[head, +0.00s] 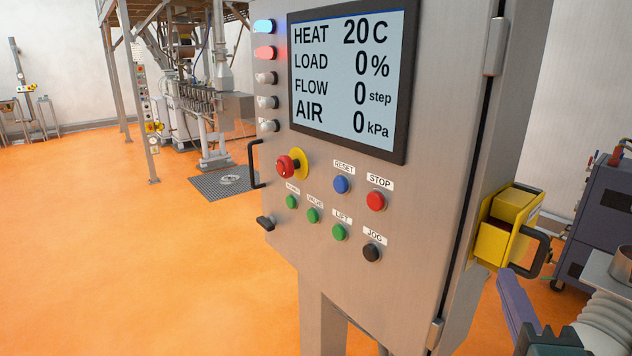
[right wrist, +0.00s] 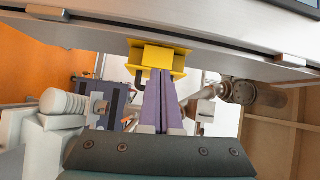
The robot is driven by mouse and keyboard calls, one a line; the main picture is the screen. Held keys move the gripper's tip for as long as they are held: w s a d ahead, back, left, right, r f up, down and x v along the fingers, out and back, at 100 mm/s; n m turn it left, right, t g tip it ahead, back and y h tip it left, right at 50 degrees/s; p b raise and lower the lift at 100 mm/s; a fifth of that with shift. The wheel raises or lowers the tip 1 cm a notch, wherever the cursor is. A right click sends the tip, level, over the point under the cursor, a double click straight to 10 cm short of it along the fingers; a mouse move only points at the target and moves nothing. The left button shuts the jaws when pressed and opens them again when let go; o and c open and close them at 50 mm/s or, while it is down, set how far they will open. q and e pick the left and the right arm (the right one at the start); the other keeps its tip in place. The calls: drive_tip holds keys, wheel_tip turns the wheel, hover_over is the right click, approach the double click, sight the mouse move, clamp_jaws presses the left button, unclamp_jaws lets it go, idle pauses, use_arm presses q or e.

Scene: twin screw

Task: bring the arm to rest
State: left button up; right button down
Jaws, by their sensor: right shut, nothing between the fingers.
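My right gripper (head: 512,290) is at the lower right of the head view, beside the control cabinet. Its purple fingers are together with nothing between them; they also show in the right wrist view (right wrist: 160,78), pointing toward the yellow box (right wrist: 158,57). In the head view the yellow box (head: 493,243), with a black handle (head: 541,254), is on the cabinet's right side, above and left of the fingers. I cannot tell the exact gap between fingers and box. My left gripper is not in view.
The steel control cabinet (head: 285,225) fills the middle, with a screen (head: 347,80), buttons and a red knob (head: 287,166). A dark wheeled unit (head: 600,205) stands at the right. Machinery (head: 200,105) stands behind left. The orange floor (head: 110,250) is clear at left.

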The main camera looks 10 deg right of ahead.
drive_tip(key=s+a+f+n+g+y, duration=0.2)
drive_tip(key=s+a+n+g+y, duration=0.15)
drive_tip(key=a+n+y, duration=0.8)
drive_tip(key=s+d+f+n+g+h, duration=0.1)
drive_tip(key=s+d+n+g+h, duration=0.1)
drive_tip(key=s+n+g, duration=0.35)
drive_tip(key=s+d+f+n+g+h, duration=0.1)
drive_tip(key=s+d+n+g+h, duration=0.15)
drive_tip(key=s+n, duration=0.6)
drive_tip(key=s+r+m+g+p, duration=0.1)
drive_tip(key=s+r+m+p, duration=0.1)
drive_tip(key=r+p, duration=1.1)
drive_tip(key=shift+s+d, duration=0.4)
drive_tip(key=shift+s, duration=0.15)
drive_tip(key=shift+f+g, duration=0.1)
drive_tip(key=shift+g, duration=0.15)
